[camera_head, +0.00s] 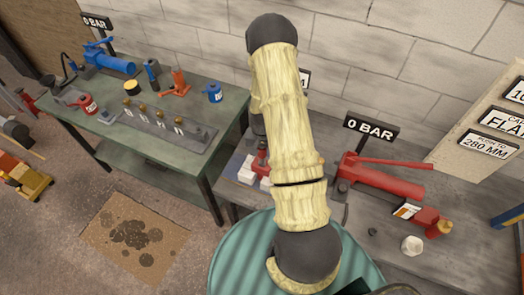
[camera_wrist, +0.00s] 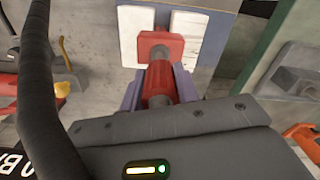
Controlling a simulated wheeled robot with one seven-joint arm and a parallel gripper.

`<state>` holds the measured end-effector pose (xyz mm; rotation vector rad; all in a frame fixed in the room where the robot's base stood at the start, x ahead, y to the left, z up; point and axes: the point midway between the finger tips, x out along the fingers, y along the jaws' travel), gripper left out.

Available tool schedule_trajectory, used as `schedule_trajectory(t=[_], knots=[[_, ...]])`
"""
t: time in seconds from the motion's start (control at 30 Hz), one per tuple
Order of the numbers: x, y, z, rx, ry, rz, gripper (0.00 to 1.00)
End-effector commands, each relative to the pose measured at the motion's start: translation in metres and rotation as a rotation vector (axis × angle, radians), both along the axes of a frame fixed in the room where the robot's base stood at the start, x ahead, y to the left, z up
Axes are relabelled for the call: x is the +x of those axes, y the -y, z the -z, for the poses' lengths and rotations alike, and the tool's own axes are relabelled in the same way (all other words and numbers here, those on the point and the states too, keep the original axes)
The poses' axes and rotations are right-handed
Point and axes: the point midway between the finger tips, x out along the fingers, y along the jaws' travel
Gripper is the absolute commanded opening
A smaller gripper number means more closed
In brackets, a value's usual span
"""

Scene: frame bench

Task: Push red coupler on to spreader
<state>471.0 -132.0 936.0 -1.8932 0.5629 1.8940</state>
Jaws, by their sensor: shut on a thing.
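In the wrist view my gripper (camera_wrist: 159,84) has its two grey-purple fingers closed on either side of a red cylindrical part, which looks like the red coupler (camera_wrist: 160,76). Just beyond it is a red block with a dark round end, which looks like the spreader (camera_wrist: 160,45), between two white blocks. The coupler's far end is right at this block; I cannot tell whether they are joined. In the head view my arm hides the gripper and coupler. Part of the red tool and the white blocks (camera_head: 247,170) show left of the arm.
A red hand pump (camera_head: 385,180) stands on the right bench under a "0 BAR" sign (camera_head: 371,128). A white cup (camera_head: 412,245) is near it. The left bench holds a blue pump (camera_head: 112,63) and a fitting rack (camera_head: 160,125). A black hose (camera_wrist: 40,90) runs along the wrist view's left side.

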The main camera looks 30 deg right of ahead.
Motion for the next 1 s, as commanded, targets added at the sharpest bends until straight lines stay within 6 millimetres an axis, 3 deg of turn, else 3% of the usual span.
schedule_trajectory(t=[1.0], knots=[[0.000,0.000,0.019,0.000,0.000,0.000,0.04]])
